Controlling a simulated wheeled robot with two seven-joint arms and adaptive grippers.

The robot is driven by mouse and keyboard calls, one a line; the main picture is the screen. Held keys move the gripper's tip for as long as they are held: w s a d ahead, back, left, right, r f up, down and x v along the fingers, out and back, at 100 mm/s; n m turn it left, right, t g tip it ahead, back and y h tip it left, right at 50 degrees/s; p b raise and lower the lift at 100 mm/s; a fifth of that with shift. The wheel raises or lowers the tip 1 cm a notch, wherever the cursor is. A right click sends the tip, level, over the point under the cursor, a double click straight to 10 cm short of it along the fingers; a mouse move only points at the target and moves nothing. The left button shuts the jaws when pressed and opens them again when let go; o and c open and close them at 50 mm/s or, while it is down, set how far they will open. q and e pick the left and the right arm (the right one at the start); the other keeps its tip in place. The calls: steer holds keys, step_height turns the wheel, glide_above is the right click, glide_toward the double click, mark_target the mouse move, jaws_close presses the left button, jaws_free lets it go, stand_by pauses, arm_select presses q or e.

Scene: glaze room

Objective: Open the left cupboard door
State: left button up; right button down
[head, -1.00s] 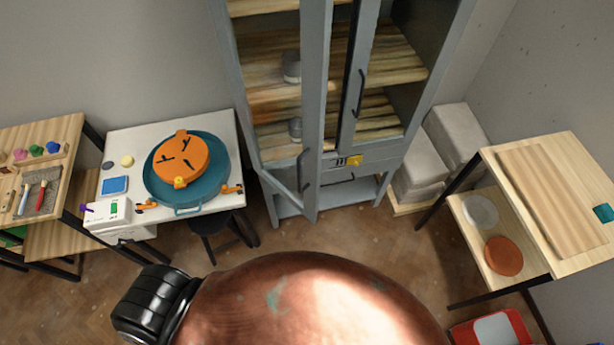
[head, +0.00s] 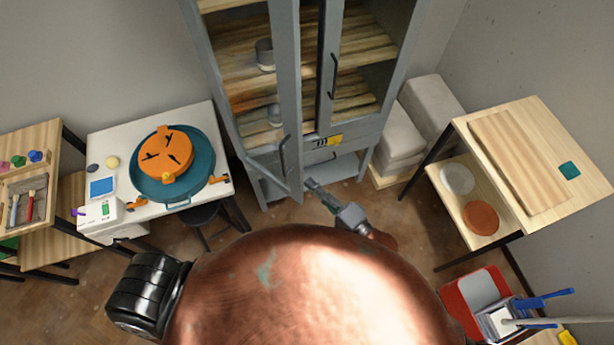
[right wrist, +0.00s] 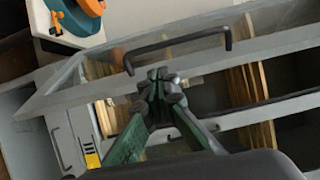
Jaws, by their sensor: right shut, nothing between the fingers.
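The grey cupboard (head: 408,60) stands at the back. Its left glass door (head: 286,90) is ajar, its free edge swung out toward me, with a gap to the right door (head: 330,50). The left door's black handle (head: 285,157) is near its lower free edge. My right gripper (head: 311,184) is shut and empty, just right of that door's bottom corner. In the right wrist view its closed fingertips (right wrist: 162,84) appear close by a black bar handle (right wrist: 180,45) on the door frame; contact cannot be told. My left gripper is not in view.
A white table (head: 115,150) with an orange and teal round device is left of the cupboard, with a dark stool (head: 203,215) beside it. Wrapped blocks (head: 400,140) stand to the right of the cupboard. A wooden table (head: 545,150) is farther right. Floor before the cupboard is clear.

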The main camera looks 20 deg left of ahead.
steer(key=p, duration=0.1)
glide_above(293, 168)
steer(key=s+d, duration=0.1)
steer(key=s, duration=0.2)
steer(key=shift+w+f, duration=0.1)
steer(key=shift+w, duration=0.1)
